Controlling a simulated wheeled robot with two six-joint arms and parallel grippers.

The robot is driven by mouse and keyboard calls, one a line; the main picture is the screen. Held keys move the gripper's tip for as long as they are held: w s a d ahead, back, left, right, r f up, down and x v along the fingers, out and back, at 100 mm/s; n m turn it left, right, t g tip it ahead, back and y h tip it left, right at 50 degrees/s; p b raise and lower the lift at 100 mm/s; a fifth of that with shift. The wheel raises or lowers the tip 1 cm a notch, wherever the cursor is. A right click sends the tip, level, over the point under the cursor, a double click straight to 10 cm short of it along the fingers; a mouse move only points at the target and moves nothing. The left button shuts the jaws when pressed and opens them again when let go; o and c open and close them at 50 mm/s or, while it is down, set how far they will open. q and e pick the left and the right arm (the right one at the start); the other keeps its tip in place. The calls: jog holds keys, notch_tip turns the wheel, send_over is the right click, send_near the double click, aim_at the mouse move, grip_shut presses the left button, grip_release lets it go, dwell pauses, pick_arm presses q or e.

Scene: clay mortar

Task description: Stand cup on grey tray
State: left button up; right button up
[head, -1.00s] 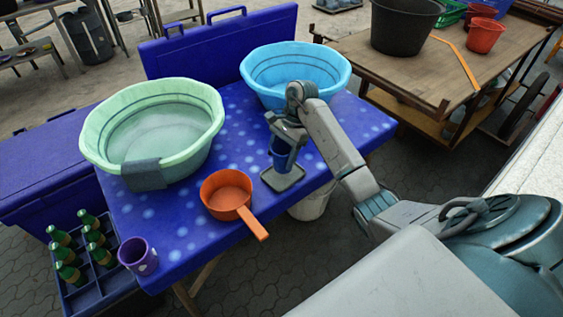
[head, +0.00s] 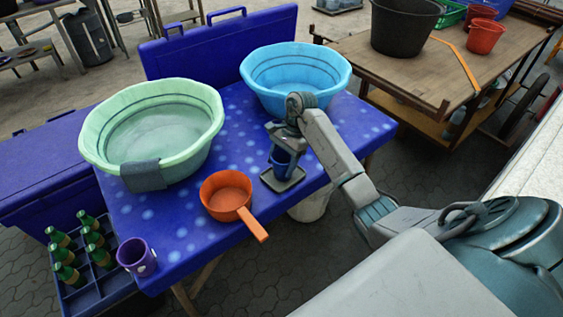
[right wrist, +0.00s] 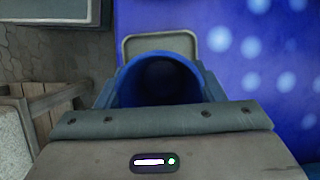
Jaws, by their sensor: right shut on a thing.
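A blue cup (head: 283,161) is held upright in my right gripper (head: 284,148), which is shut on it. The cup is over the small grey tray (head: 295,180) near the table's right front edge. Its base looks at or very close to the tray surface; I cannot tell if it touches. In the right wrist view I look into the dark mouth of the cup (right wrist: 160,82), with the far rim of the tray (right wrist: 135,42) behind it. My left gripper is not in view.
On the blue spotted table (head: 185,225) stand an orange pan (head: 226,190), a green basin (head: 190,150), a light blue basin (head: 295,90) and a purple cup (head: 137,256) at the front left corner. A crate with green bottles (head: 90,237) is at left.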

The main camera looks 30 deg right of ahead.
aim_at(284, 154)
jog(key=o, duration=1)
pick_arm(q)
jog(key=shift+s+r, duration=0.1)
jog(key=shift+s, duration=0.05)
pick_arm(e)
jog(key=shift+r, duration=0.15)
jog(key=shift+d+r, duration=0.15)
jog(key=shift+r, duration=0.05)
jog(key=shift+v, duration=1.15)
jog(key=p+v, duration=0.6)
jog(key=v, duration=0.2)
jog(key=shift+r, duration=0.15)
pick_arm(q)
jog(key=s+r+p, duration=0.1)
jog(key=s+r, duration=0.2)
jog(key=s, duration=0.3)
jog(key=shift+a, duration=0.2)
pick_arm(e)
jog(key=shift+w+d+r, duration=0.1)
jog(key=shift+d+r, duration=0.05)
jog(key=shift+r, duration=0.3)
